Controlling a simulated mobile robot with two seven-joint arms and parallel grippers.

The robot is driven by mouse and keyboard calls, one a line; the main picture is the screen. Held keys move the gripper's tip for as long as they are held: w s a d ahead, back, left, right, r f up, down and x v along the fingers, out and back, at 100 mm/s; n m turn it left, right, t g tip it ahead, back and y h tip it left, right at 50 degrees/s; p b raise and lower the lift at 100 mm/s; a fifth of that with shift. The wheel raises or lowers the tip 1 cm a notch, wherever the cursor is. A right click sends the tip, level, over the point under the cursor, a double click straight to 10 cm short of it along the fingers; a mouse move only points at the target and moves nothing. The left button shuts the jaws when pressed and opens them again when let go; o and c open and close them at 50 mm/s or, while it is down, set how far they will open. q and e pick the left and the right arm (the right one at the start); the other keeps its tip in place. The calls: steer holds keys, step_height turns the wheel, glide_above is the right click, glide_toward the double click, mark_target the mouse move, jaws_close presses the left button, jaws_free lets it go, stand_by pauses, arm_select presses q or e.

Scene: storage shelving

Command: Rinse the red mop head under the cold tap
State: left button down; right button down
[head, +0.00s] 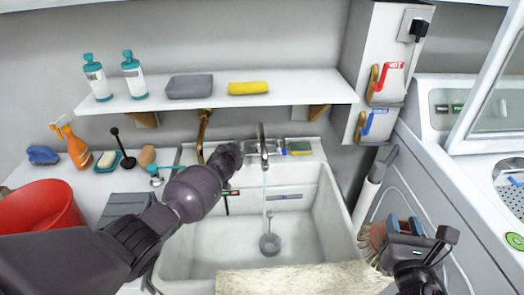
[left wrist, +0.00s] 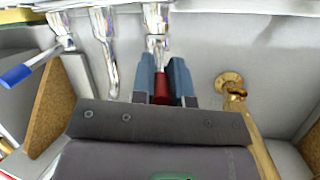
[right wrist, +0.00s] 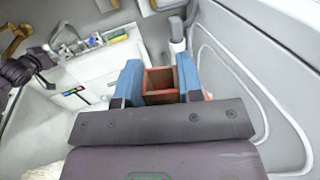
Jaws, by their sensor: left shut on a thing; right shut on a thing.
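My left gripper (head: 234,158) is at the tap on the back of the white sink (head: 215,265). In the left wrist view, its blue fingers (left wrist: 164,85) are shut on a red tap handle (left wrist: 162,88). The blue-handled tap (left wrist: 18,75) is apart from them; its lever shows in the head view (head: 283,149). A thin water stream (head: 264,190) falls from the chrome spout (head: 263,140). My right gripper (head: 405,226), right of the sink, is shut on a reddish hollow square socket (right wrist: 160,82). Pale bristles (head: 369,250) and a reddish block (head: 377,234) show beside it.
A grey plug-like piece (head: 269,244) stands in the sink. A pale rough-edged strip (head: 300,279) lies along its front. A grey-white handle (head: 374,177) stands on the right, near a white machine (head: 490,215). A red bucket (head: 40,208) is on the left. A shelf (head: 215,92) hangs above.

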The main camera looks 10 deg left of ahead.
arm_select(q)
steer(key=c, duration=1.1)
jaws_free()
arm_select(e)
steer(key=shift+r, duration=0.1)
arm_select(q)
steer(key=shift+s+r, duration=0.15)
steer(key=shift+s, duration=0.05)
arm_select(e)
steer(key=shift+r, duration=0.2)
arm_select(q)
steer(key=shift+p+v, duration=2.5)
steer(key=shift+v, duration=3.3)
arm_select(e)
step_height(320, 180, up, 7)
steer(key=shift+t, duration=0.3)
